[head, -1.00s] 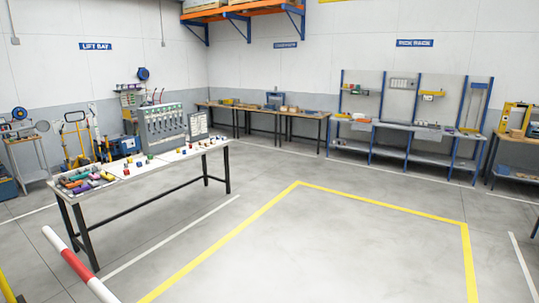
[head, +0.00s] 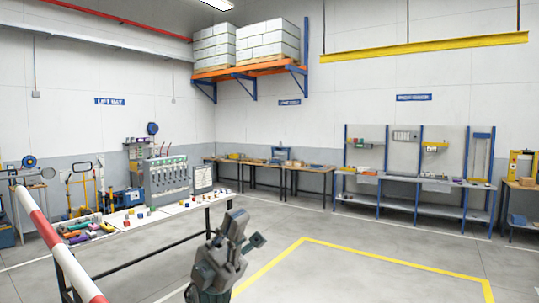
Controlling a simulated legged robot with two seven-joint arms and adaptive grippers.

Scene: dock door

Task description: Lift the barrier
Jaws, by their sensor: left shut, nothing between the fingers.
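The barrier (head: 58,245) is a red and white striped pole at the lower left of the head view. It is tilted, running from the upper left down to the bottom edge, and passes in front of the white table. My left gripper (head: 245,235) is raised at the bottom middle, to the right of the barrier and apart from it. Its fingers are shut with nothing between them. The barrier's lower end is cut off by the frame edge. My right gripper is not in view.
A white table (head: 170,213) with tools and small coloured parts stands behind the barrier. Yellow lines (head: 390,262) mark open grey floor at the right. Benches (head: 270,165) and a blue-framed rack (head: 410,182) line the back walls.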

